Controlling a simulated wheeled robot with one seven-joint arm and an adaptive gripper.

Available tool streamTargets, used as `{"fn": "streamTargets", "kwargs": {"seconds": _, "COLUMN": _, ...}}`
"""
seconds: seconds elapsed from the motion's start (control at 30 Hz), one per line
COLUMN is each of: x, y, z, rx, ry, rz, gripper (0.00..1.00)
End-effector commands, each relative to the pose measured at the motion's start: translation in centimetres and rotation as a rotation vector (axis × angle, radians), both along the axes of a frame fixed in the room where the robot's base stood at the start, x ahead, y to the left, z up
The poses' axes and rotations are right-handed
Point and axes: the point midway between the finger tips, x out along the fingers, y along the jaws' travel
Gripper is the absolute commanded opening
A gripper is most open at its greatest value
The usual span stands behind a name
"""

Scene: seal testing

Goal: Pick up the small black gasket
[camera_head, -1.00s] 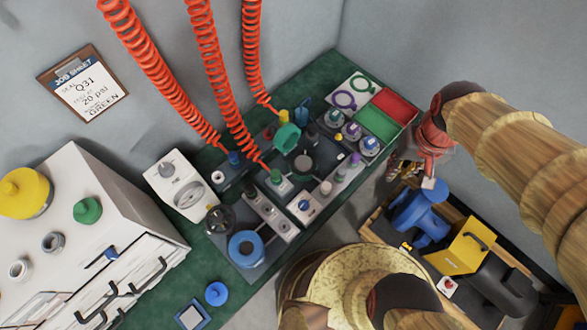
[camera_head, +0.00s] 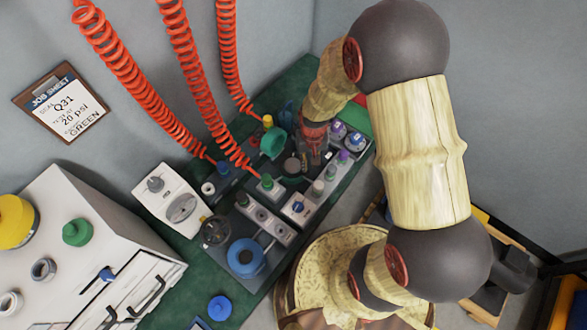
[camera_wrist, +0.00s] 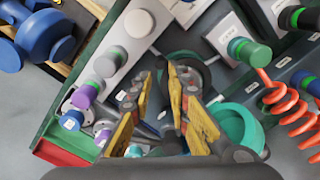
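My gripper (camera_wrist: 160,72) is open in the wrist view, its yellow-and-grey fingers apart with nothing seen held between them. In the head view my gripper (camera_head: 314,155) is low over the back part of the bench fixture, beside the teal cup (camera_head: 272,143). A dark round part (camera_wrist: 203,75) lies behind the right finger in the wrist view. I cannot tell whether it is the small black gasket. No black gasket can be made out clearly in either view; my arm and fingers hide part of the bench.
The teal cup (camera_wrist: 238,125) is close to my right finger. Green and purple knobs (camera_wrist: 82,97) stand at the left, and an orange coiled hose (camera_wrist: 285,95) at the right. A blue ring-shaped part (camera_head: 245,258) is at the front of the fixture. A red tray (camera_wrist: 62,154) is at lower left.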

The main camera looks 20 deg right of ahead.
Motion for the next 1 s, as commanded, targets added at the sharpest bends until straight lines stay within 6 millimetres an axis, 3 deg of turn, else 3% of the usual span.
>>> {"fn": "streamTargets", "kwargs": {"seconds": 0.6, "x": 0.0, "y": 0.2, "z": -7.0, "rx": -0.001, "ry": 0.003, "rz": 0.000, "gripper": 0.18}}
{"fn": "streamTargets", "kwargs": {"seconds": 0.87, "x": 0.0, "y": 0.2, "z": -7.2, "rx": 0.000, "ry": 0.002, "rz": 0.000, "gripper": 0.18}}
{"fn": "streamTargets", "kwargs": {"seconds": 1.0, "x": 0.0, "y": 0.2, "z": -7.1, "rx": 0.000, "ry": 0.002, "rz": 0.000, "gripper": 0.10}}
